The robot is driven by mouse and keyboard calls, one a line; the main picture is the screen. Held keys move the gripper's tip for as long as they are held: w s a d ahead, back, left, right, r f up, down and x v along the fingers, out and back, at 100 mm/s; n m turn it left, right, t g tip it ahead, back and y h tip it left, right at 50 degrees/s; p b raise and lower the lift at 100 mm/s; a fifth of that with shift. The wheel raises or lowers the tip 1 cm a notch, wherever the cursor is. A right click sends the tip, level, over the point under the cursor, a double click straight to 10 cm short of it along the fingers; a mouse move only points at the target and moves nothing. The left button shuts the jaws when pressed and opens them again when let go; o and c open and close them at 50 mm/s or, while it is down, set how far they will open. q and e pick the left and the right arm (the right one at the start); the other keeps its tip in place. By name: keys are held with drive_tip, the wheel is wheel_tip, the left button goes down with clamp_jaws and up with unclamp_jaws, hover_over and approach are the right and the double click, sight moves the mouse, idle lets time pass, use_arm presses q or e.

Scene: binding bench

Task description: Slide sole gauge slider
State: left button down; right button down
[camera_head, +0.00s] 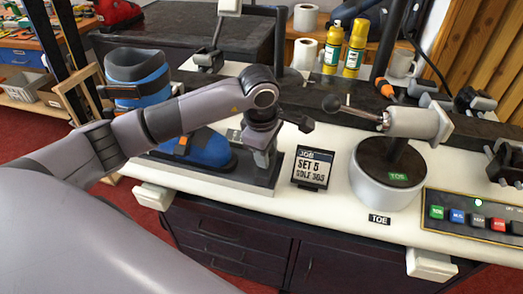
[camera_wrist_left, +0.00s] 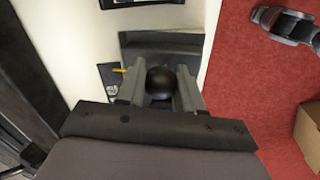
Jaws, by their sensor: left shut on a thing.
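A blue boot (camera_head: 205,145) lies on the dark base of the sole gauge (camera_head: 235,182) on the white bench. My left gripper (camera_head: 264,152) is at the right end of this gauge, pointing down. In the left wrist view its fingers (camera_wrist_left: 160,90) are closed around a round black knob (camera_wrist_left: 160,80), which I take to be the slider's knob. The fingers hide most of the slider in the head view. A job card (camera_head: 312,168) to the right reads "SET 5" and a line that looks like "SOLE 305". My right gripper is in neither view.
A round toe unit (camera_head: 385,185) with a grey cylinder stands right of the card. A button panel (camera_head: 478,216) is at the far right. Yellow spray bottles (camera_head: 344,48) and paper rolls (camera_head: 305,52) stand behind. White bench surface (camera_head: 335,140) is clear behind the card.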

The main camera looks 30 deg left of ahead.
use_arm(q)
drive_tip(key=c, duration=0.8)
unclamp_jaws()
drive_tip(key=shift+w+d, duration=0.1)
drive_tip(key=shift+d, duration=0.2)
drive_tip(key=shift+r, duration=0.1)
drive_tip(key=r, duration=0.3)
drive_tip(key=s+r, duration=0.1)
drive_tip(key=r, duration=0.3)
drive_tip(key=shift+s, duration=0.2)
